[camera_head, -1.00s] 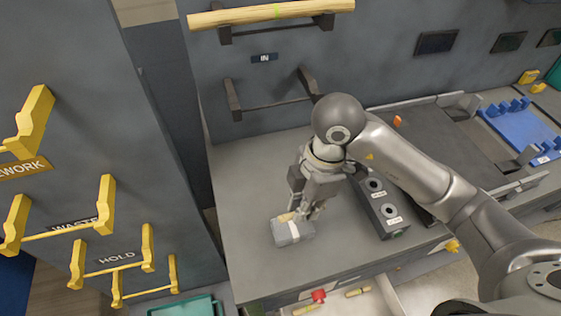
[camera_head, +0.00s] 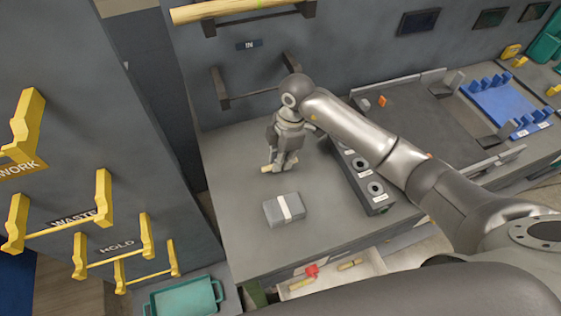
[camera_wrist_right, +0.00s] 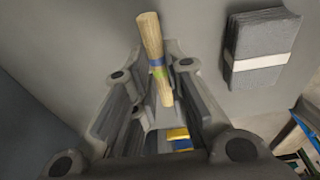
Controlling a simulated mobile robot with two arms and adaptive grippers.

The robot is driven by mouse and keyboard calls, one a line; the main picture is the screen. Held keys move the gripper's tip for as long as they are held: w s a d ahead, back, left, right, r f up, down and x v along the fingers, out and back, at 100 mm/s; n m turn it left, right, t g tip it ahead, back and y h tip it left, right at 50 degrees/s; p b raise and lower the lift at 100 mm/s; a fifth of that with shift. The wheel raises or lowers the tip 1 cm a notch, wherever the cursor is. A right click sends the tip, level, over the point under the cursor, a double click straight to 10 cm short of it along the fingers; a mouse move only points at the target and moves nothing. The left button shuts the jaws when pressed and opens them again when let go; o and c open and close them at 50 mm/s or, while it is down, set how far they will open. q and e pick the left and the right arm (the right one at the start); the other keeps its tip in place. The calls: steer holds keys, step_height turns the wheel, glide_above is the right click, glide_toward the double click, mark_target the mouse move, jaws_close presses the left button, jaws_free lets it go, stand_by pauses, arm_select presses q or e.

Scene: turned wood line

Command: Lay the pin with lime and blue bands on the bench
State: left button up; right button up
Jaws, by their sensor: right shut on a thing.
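My right gripper (camera_head: 284,160) is shut on a pale wooden pin (camera_head: 267,169) at the left back part of the grey bench (camera_head: 240,220). In the right wrist view the pin (camera_wrist_right: 150,38) sticks out from between the fingers (camera_wrist_right: 153,72), with a blue band and a lime band near the grip. The pin is low over the bench; I cannot tell whether it touches. My left gripper is not in view.
A grey bundle with a white strap (camera_head: 284,210) lies on the bench in front of the gripper. A dark block with round holes (camera_head: 374,189) stands to the right. A wooden bar (camera_head: 240,8) rests on the upper wall bracket. Bench left of the bundle is clear.

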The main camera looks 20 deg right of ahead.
mark_target(281, 172)
steer(key=shift+w+f, duration=0.4)
step_height(281, 172, down, 2)
steer(key=shift+f+p, duration=0.15)
steer(key=shift+p, duration=0.75)
steer(key=shift+f, duration=0.6)
steer(key=o, duration=0.7)
